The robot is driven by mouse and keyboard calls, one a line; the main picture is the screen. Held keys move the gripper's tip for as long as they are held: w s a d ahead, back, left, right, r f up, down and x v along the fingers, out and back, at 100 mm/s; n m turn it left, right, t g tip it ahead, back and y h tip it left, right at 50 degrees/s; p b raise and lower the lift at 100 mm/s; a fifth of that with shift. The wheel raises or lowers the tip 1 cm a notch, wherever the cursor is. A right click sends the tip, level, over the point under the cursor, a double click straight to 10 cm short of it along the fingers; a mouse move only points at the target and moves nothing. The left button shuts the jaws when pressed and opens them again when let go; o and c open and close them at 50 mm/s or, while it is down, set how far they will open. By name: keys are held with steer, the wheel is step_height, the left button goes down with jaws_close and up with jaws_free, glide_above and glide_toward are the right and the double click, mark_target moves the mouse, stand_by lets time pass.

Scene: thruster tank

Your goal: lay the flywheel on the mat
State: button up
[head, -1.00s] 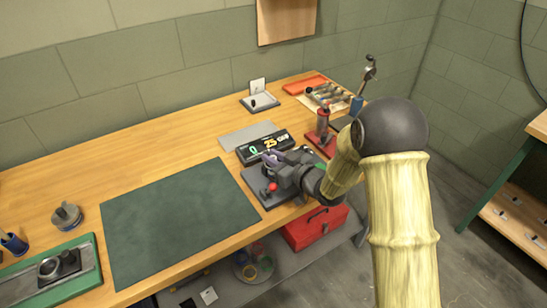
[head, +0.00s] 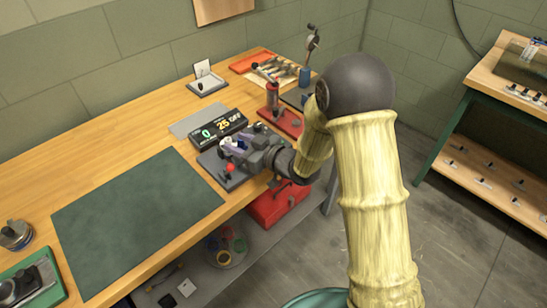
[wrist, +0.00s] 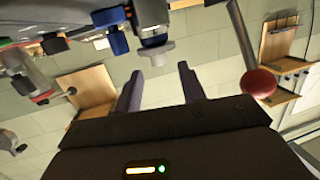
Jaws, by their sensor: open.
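The dark green mat (head: 140,215) lies flat and bare on the workbench, left of my gripper. My gripper (head: 232,145) is over a dark device with a red ball lever (head: 229,168), beside the black digital display. In the wrist view my gripper (wrist: 160,70) is open, with nothing between its two fingers. A grey round metal piece (wrist: 155,52) shows just beyond the fingertips; it may be the flywheel, but I cannot tell for sure. The red ball (wrist: 258,83) is right of the fingers there. My gripper hides part of the device in the head view.
The display (head: 218,128) stands close behind my gripper. A red press-like tool (head: 275,105) is to its right. A round grey part (head: 14,235) and a green tray (head: 35,280) lie at the left. A red toolbox (head: 278,203) is below the bench.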

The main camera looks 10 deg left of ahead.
steer(key=b+v, duration=0.1)
steer(key=v, duration=1.1)
steer(key=shift+s+d, duration=0.2)
steer(key=shift+d, duration=0.05)
